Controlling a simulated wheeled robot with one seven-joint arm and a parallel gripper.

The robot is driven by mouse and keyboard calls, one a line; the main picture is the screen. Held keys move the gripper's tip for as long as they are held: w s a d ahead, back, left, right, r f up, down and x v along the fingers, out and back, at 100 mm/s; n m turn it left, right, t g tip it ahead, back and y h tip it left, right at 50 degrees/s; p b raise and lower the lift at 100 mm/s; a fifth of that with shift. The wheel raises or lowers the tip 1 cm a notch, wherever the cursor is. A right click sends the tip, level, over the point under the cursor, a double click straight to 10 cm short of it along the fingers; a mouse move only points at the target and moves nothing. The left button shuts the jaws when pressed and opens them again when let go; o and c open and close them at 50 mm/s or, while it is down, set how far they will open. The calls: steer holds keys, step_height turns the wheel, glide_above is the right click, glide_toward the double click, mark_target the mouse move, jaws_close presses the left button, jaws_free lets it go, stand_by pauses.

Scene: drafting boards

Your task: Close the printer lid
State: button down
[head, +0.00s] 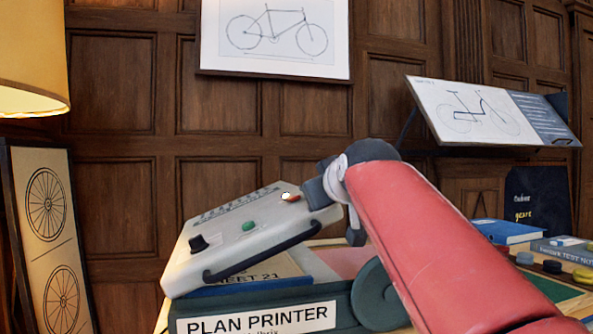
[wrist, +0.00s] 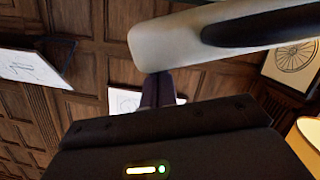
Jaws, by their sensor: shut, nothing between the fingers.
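The plan printer (head: 342,312) has a dark green body with a "PLAN PRINTER" label on its front. Its pale grey lid (head: 262,232) is raised and tilted, with a gap between it and the body. The lid also shows close by in the wrist view (wrist: 165,42). In the head view my gripper is at the lid's right end, partly hidden by my red arm; contact is unclear.
A lamp (head: 30,60) and a framed wheel drawing (head: 46,230) stand at the left. Blue books (head: 505,232) and small items lie at the right. A tilted drafting board (head: 490,112) is behind.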

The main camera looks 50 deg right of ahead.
steer(key=d+f+m+b, duration=0.1)
steer(key=f, duration=0.2)
steer(key=s+d+f+m+b, duration=0.1)
steer(key=f+b, duration=0.1)
steer(key=f, duration=0.2)
steer(key=s+d+f+m+y+b, duration=0.1)
steer(key=f, duration=0.2)
steer(key=shift+s+d+f+t+b, duration=0.15)
steer(key=shift+d+f+t+b, duration=0.1)
steer(key=shift+f+t+b, duration=0.1)
steer(key=shift+s+d+f+m+b, duration=0.15)
steer(key=shift+f+m+b, duration=0.2)
steer(key=shift+f, duration=0.5)
